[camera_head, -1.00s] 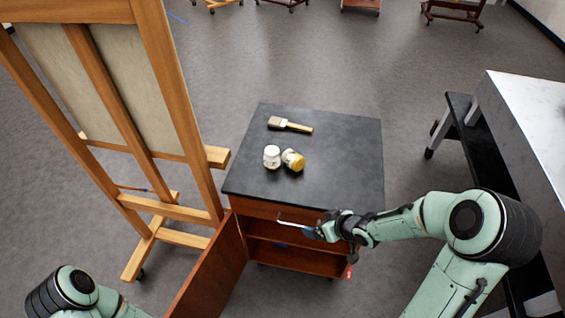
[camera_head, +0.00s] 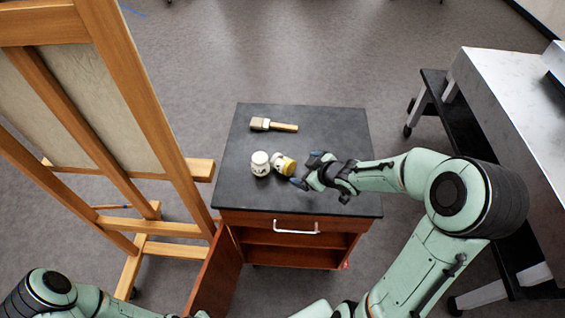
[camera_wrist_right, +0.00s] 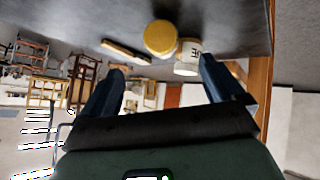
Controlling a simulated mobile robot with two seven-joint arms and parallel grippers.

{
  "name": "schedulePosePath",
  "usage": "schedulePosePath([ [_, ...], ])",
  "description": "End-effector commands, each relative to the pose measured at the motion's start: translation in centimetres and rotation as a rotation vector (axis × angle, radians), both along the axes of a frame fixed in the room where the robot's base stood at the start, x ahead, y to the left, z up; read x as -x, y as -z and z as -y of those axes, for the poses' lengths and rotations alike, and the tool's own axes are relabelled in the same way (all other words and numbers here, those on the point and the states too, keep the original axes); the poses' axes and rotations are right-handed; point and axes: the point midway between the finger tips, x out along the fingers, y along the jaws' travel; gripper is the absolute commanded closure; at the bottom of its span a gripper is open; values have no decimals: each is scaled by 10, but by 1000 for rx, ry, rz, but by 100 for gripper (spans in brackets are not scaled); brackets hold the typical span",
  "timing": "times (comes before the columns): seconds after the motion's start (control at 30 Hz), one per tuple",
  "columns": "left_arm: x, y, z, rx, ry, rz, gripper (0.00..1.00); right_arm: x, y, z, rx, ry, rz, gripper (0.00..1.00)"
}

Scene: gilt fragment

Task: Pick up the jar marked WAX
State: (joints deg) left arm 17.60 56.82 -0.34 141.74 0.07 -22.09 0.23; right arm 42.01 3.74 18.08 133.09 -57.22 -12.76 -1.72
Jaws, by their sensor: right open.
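Two small jars stand close together on the black cabinet top (camera_head: 335,130). One is a white jar (camera_head: 260,163), upright, with dark marks too small to read in the head view. The other has a yellow lid (camera_head: 289,167) and lies tilted on its side, its lid toward my right gripper. In the wrist view the yellow lid (camera_wrist_right: 160,38) faces the camera, and the white jar (camera_wrist_right: 188,57) shows partial lettering; I cannot tell which reads WAX. My right gripper (camera_head: 306,170) is open and empty, just right of the yellow-lidded jar. My left gripper is out of view.
A flat brush (camera_head: 274,125) lies behind the jars. The cabinet has a drawer handle (camera_head: 296,228) and an open door (camera_head: 216,275) at its front left. A wooden easel (camera_head: 150,120) stands left, a white-topped table (camera_head: 510,95) right.

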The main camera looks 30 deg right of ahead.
Motion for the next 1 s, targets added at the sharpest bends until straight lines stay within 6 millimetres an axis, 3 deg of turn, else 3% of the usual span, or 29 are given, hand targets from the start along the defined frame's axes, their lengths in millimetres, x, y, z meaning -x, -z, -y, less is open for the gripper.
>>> schedulePosePath([
  [0.07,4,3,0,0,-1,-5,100,-6,9,-3,-3,-3,-5,5],
  [0.2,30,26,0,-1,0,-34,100,-25,34,-6,-2,-5,-9,5],
  [0.3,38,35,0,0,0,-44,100,-35,42,-6,-1,-2,-7,5],
  [0.5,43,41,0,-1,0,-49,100,-46,47,-7,-1,-1,-4,5],
  [0.7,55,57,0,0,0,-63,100,-68,68,-13,-1,-3,-5,5],
  [1.0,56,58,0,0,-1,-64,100,-82,76,-13,1,1,-2,5],
])
